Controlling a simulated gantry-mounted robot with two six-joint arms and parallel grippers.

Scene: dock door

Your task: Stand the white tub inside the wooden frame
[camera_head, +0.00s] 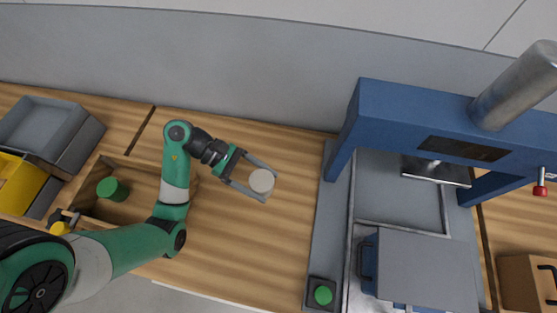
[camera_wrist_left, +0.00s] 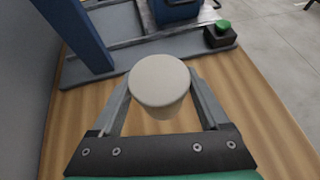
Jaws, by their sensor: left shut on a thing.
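The white tub (camera_head: 261,181) is between the fingers of my left gripper (camera_head: 256,179), over the bare table left of the blue press. My left gripper is shut on it. In the left wrist view the white tub (camera_wrist_left: 160,84) shows its round top, upright between the two fingers; I cannot tell how far its base is above the table. The wooden frame (camera_head: 134,162) appears as a low wooden-walled enclosure at the left, with a green cylinder (camera_head: 112,189) inside it. My left arm covers part of the frame. My right gripper is not in view.
The blue press (camera_head: 400,117) stands at the right on a grey base, with a green button (camera_head: 323,295) in front. A grey bin (camera_head: 50,125) and a yellow bin (camera_head: 18,184) are at the far left. The table between frame and press is clear.

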